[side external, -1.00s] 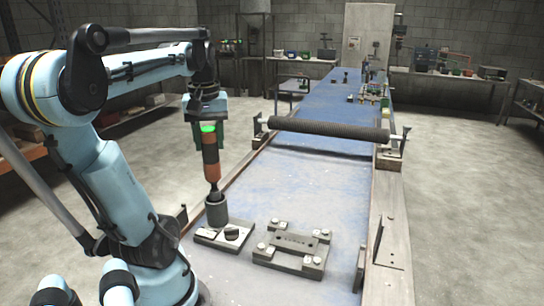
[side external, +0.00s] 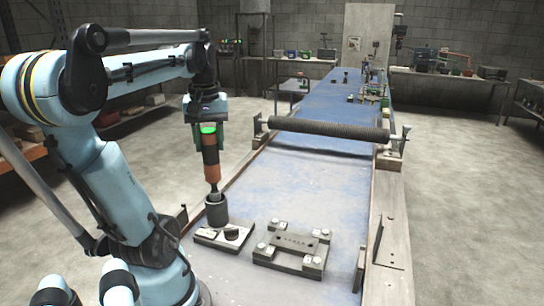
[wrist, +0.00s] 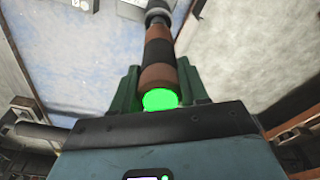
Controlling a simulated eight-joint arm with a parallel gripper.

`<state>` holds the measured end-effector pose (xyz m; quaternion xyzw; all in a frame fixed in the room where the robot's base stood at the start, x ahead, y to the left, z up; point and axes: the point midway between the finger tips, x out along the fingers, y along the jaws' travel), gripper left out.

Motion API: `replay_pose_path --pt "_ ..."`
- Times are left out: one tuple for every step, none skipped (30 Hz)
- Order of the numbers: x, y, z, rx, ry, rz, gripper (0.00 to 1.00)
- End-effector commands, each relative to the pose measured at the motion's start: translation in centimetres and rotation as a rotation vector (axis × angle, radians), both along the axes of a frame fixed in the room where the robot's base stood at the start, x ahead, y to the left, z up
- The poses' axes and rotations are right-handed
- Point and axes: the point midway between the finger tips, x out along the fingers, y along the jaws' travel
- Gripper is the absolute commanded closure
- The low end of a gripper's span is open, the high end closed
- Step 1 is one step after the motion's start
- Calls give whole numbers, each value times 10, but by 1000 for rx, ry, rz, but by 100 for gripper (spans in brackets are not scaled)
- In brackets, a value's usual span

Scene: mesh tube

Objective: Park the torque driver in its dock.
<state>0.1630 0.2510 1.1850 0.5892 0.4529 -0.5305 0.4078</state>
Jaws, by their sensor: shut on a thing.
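The torque driver (side external: 211,158) is orange-brown and black with a glowing green top. My gripper (side external: 208,134) is shut on its upper end and holds it upright. In the wrist view the driver (wrist: 159,60) runs away from my gripper (wrist: 158,92), between its two green fingers. The dock is a dark cup (side external: 217,211) on a small plate at the near left of the bench. The driver's lower tip is at the cup's mouth and looks partly inside it. How deep it sits is hard to tell.
A grey fixture block (side external: 291,250) with several bolts lies just right of the dock plate (side external: 237,235). A dark mesh roller (side external: 325,131) spans the bench farther back. The blue bench top (side external: 295,190) between them is clear.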

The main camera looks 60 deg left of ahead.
Motion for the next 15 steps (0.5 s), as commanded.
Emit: replay_pose_path --pt "0 0 0 0 0 0 93" --pt "0 0 -1 0 0 0 93" --pt "0 0 -1 0 0 0 93" --pt "0 0 -1 0 0 0 93" --pt "0 0 -2 0 0 0 93" --pt "0 0 -2 0 0 0 93" --pt "0 0 -2 0 0 0 93" --pt "0 0 -3 0 0 0 93" --pt "0 0 -3 0 0 0 93" --pt "0 0 -3 0 0 0 93" --pt "0 0 -4 0 0 0 93" --pt "0 0 -4 0 0 0 93" --pt "0 0 -4 0 0 0 93" --pt "0 0 -5 0 0 0 93" --pt "0 0 -5 0 0 0 93"
